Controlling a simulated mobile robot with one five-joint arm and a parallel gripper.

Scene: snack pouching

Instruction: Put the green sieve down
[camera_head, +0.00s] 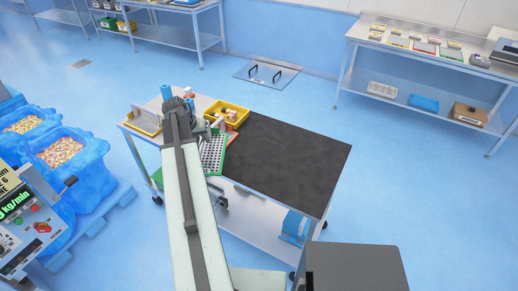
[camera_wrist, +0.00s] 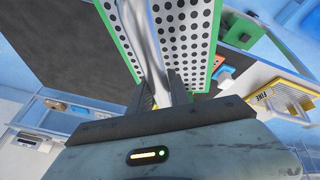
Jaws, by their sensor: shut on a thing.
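The green sieve (camera_head: 214,152) is a white perforated plate with a green rim. In the head view it shows just right of my arm, at the left end of the worktable's black mat (camera_head: 285,150). In the wrist view the sieve (camera_wrist: 194,40) fills the top middle, with a pale bar running down its middle. My gripper (camera_wrist: 163,92) is shut on the sieve at this bar. In the head view my arm hides the fingers and part of the sieve. I cannot tell whether the sieve touches the table.
A yellow bin (camera_head: 236,113) with small items stands behind the sieve. A yellow-edged holder (camera_head: 145,121) is at the table's left corner. The black mat is bare to the right. Blue-lined tubs of snacks (camera_head: 62,152) stand on the left. Open floor lies behind the table.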

